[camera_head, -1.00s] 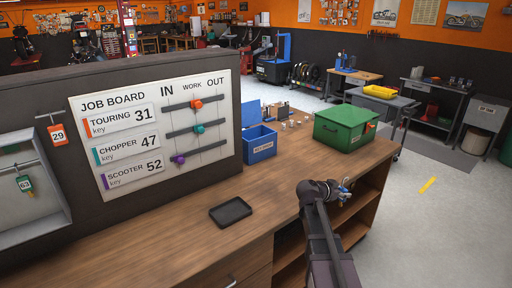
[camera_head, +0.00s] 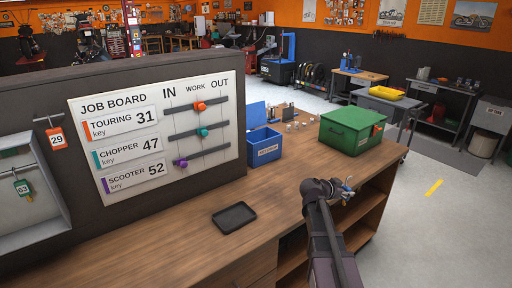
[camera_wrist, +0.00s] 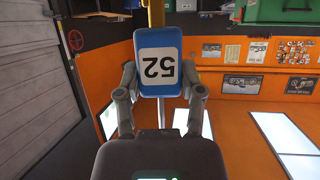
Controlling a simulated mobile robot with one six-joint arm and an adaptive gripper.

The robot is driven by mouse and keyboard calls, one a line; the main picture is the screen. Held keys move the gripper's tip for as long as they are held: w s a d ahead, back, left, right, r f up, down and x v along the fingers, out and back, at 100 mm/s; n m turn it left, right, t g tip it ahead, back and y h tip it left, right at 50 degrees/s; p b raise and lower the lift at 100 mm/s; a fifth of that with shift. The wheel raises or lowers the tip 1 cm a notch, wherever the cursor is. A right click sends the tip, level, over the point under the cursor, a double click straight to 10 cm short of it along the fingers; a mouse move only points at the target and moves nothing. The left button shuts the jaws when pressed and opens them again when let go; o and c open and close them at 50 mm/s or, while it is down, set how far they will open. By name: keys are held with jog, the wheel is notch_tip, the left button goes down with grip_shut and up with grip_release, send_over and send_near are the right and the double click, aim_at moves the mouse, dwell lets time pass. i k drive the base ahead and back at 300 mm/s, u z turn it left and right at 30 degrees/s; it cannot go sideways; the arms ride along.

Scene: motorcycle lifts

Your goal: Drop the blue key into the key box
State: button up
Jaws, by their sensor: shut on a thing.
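My gripper (camera_head: 346,187) is over the right edge of the wooden counter, in front of the green box. In the wrist view my gripper (camera_wrist: 158,95) is shut on the blue key's tag (camera_wrist: 159,48), a blue-framed white plate with 52 upside down. Only a small bit of blue shows at the fingers in the head view. The key box (camera_head: 265,155) is a blue open-topped box with a white label and its lid raised behind. It stands on the counter to the left of and beyond my gripper, well apart from it. Its inside is hidden.
A green lidded box (camera_head: 350,132) stands right of the key box. A black tray (camera_head: 234,216) lies on the counter (camera_head: 185,235). The job board (camera_head: 158,130) stands at left; tags 29 (camera_head: 57,138) and 63 (camera_head: 23,188) hang beside it. Bare counter lies between tray and key box.

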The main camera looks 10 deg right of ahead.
aim_at(259, 162)
jog(key=i, duration=0.85)
jog(key=z, duration=0.05)
